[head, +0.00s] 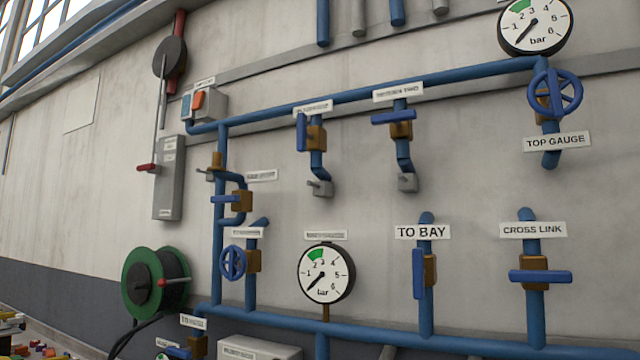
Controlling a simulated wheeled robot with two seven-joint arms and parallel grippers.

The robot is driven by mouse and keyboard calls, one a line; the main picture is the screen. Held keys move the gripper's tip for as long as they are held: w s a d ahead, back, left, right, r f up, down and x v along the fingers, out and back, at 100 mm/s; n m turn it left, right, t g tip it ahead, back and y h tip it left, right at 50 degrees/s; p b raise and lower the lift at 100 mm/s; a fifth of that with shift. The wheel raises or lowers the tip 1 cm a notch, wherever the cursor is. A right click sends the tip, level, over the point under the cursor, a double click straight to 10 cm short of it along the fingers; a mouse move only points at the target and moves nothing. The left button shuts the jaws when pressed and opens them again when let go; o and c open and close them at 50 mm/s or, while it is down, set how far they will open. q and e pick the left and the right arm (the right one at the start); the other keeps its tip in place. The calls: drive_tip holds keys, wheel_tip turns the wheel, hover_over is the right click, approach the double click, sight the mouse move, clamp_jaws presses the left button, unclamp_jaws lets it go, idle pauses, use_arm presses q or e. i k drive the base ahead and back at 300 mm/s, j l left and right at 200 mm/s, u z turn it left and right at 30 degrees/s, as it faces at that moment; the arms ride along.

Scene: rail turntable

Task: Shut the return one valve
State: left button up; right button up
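No label in view reads clearly as return one; several are too small or slanted to read. Two blue-handled valves hang below the upper blue pipe. The left one (302,132) has its handle upright, along its pipe, under a blurred label (313,108). The right one (393,117) has its handle level, across its pipe, under another blurred label (398,92). Lower left, a valve with a level handle (225,199) sits by a blurred label (262,175), and a blue handwheel (232,262) sits under a further blurred label (247,232). Neither gripper is in view.
The TO BAY valve (418,273) has an upright handle; the CROSS LINK valve (540,276) has a level one. The TOP GAUGE handwheel (555,93) is upper right. A pressure gauge (326,273) and green hose reel (133,284) stand lower left. Bare wall separates the pipes.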

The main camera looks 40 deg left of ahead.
sight(302, 135)
drive_tip(key=u, duration=1.2)
drive_tip(key=i+j, duration=0.1)
drive_tip(key=j, duration=0.2)
drive_tip(key=i+j, duration=0.25)
drive_tip(key=j, duration=0.3)
drive_tip(key=u, duration=0.05)
